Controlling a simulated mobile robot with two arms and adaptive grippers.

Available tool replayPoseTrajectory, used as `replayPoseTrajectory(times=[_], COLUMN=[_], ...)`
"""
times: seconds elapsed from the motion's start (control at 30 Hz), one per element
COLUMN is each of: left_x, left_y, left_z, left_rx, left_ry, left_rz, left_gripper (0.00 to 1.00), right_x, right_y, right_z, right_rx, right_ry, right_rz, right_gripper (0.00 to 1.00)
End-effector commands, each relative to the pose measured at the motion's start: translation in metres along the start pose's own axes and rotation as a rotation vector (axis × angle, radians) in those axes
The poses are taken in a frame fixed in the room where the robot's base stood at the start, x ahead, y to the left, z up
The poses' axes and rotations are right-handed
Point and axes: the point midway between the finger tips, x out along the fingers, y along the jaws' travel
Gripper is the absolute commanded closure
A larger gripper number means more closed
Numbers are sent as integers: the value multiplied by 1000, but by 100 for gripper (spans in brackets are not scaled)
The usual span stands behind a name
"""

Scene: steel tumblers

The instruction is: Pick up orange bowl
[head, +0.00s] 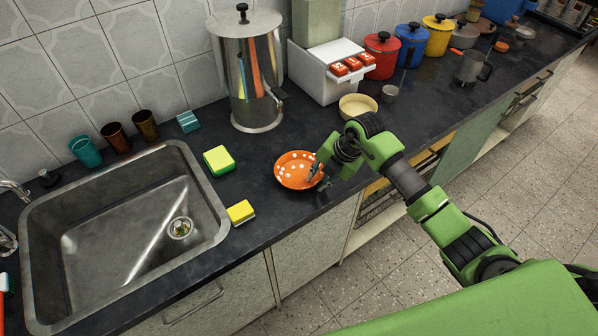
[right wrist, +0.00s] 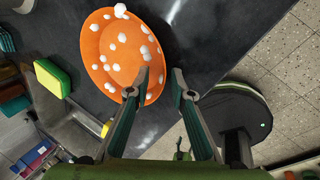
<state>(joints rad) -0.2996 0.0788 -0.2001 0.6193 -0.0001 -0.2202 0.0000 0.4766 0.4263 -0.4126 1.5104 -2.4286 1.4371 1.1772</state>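The orange bowl (head: 287,178) stands on the dark counter, right of the sink, and looks shallow and round. Several small white lumps or spots show on it. In the right wrist view the bowl (right wrist: 100,68) fills the upper left. My right gripper (head: 318,176) is at the bowl's right edge. In its wrist view the fingers of the right gripper (right wrist: 161,76) are apart with nothing clamped between them. One finger overlaps the bowl near its rim; the other is outside, over the counter. Contact with the rim cannot be told. My left gripper is not in view.
Sponges (head: 219,160) (head: 240,212) lie between the sink (head: 215,240) and the bowl. A steel urn (head: 247,75) and a cream bowl (head: 358,106) stand behind. Tumblers (head: 116,138) line the wall. The counter's front edge is close to the bowl.

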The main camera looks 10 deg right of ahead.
Motion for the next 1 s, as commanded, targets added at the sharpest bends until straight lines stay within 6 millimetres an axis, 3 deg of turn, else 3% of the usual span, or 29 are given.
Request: replayPoseTrajectory(times=[0.17,0.27,0.77,1.0], left_x=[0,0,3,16], left_y=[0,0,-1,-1], left_z=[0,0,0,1], left_rx=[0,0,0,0], left_ry=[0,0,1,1], left_rz=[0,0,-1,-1], left_gripper=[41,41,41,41], right_x=[0,0,-3,-32], right_y=[0,0,1,12], right_z=[0,0,1,-1], right_rx=[0,0,-1,-5], right_ry=[0,0,-2,-4], right_rz=[0,0,1,3], right_gripper=[79,100,100,100])
